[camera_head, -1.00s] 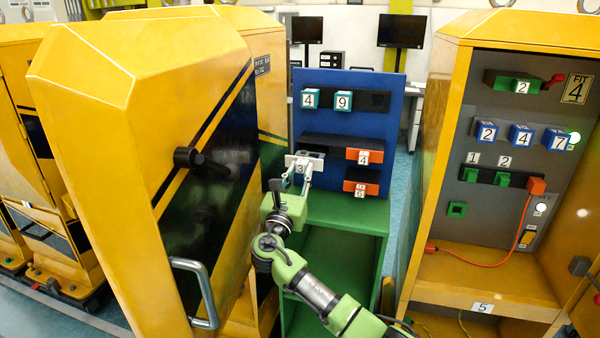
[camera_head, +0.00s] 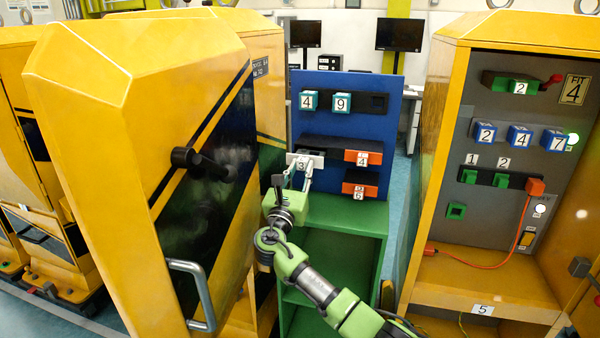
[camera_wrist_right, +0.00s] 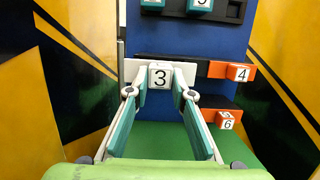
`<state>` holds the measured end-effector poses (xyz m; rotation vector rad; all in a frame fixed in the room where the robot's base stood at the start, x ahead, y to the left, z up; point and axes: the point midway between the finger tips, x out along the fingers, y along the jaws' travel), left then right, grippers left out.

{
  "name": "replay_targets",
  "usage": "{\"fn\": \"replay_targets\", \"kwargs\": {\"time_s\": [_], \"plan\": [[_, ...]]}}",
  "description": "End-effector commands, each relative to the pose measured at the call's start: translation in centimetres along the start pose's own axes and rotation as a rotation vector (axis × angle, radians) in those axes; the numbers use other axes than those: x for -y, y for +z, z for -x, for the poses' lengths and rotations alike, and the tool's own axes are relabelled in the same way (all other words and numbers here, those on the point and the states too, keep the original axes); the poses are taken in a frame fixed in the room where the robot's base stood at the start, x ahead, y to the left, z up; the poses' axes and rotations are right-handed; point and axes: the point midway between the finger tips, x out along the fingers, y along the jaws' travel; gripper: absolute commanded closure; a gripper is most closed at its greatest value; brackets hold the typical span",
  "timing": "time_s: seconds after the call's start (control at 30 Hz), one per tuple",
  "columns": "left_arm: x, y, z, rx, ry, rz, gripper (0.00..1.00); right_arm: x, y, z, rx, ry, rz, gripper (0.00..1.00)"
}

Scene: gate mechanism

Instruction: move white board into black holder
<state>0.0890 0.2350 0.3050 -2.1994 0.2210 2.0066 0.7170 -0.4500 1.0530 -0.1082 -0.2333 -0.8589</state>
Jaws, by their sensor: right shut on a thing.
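The white board (camera_head: 317,161) with a cube marked 3 is in my right gripper (camera_head: 301,173). The right wrist view shows both fingertips (camera_wrist_right: 160,78) closed on the sides of the cube, with the white plate (camera_wrist_right: 134,70) behind it. The board is upright at the left end of the middle black holder (camera_head: 328,144) on the blue panel. The holder also shows behind the board in the right wrist view (camera_wrist_right: 207,61). I cannot tell whether the board is seated in it or just in front. My left gripper is not in view.
Orange boards 4 (camera_head: 375,158) and 6 (camera_head: 371,191) sit to the right on the panel. Teal cubes 4 (camera_head: 309,100) and 9 (camera_head: 342,102) are above. A yellow cabinet door (camera_head: 110,130) stands close on the left; a green shelf (camera_head: 345,212) is below.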

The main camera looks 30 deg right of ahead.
Motion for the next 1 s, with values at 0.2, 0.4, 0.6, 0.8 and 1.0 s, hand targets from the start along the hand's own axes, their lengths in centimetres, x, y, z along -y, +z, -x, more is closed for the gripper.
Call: {"fn": "replay_targets", "kwargs": {"time_s": [0.2, 0.4, 0.6, 0.8, 1.0], "plan": [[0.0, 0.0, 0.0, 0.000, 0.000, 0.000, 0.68, 0.0, 0.1, -0.1, 0.001, 0.000, 0.000, 1.00], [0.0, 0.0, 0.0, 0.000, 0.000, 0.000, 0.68, 0.0, 0.1, -0.1, 0.001, -0.001, 0.000, 1.00], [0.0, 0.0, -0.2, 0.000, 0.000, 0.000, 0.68, 0.0, 0.0, -0.3, 0.002, -0.001, 0.000, 1.00], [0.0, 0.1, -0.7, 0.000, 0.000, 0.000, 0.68, 0.0, -0.3, -1.3, 0.003, -0.002, 0.001, 1.00], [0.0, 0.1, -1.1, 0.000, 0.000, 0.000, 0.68, 0.1, -0.6, -2.3, 0.003, -0.002, 0.001, 1.00]]}}
